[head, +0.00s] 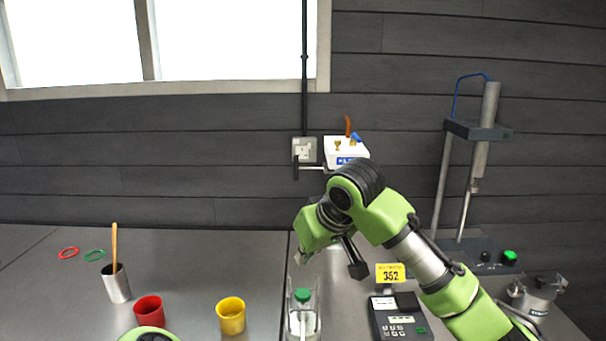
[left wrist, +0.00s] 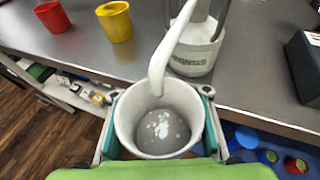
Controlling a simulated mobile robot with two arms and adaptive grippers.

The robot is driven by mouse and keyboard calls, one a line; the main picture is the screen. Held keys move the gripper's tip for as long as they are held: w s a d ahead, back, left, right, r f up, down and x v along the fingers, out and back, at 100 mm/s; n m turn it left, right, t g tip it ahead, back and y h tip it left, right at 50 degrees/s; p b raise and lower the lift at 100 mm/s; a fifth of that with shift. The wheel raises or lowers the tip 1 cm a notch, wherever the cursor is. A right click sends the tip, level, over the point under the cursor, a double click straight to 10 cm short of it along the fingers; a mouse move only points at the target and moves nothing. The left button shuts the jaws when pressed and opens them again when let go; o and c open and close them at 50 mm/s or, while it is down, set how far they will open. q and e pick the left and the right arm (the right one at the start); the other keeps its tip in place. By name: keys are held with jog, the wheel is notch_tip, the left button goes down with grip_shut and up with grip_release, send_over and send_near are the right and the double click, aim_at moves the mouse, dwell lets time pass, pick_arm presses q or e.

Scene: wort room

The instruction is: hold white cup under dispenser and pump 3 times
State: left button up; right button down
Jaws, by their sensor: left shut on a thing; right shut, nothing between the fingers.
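The white cup (left wrist: 158,122) is upright in the left wrist view, held between the fingers of my left gripper (left wrist: 158,115), which is shut on it. Several white patches lie on the cup's grey inner bottom. The dispenser's white spout (left wrist: 165,62) hangs over the cup's opening, and its bottle (left wrist: 194,58) stands just beyond. In the head view the dispenser (head: 303,312) with a green top stands at the bottom middle. My right gripper (head: 356,268) is shut and empty, above and to the right of the dispenser. The cup is not visible in the head view.
A yellow cup (head: 231,318), a red cup (head: 149,311) and a metal holder with a wooden stick (head: 117,284) stand left. A stand (head: 470,250) is at the back right.

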pick_arm(q)
jog(key=shift+s+p, duration=1.45)
jog(key=shift+s, duration=1.4)
jog(key=s+p, duration=0.3)
jog(key=p, duration=0.1)
jog(key=shift+p, duration=0.4)
jog(key=shift+s, duration=0.1)
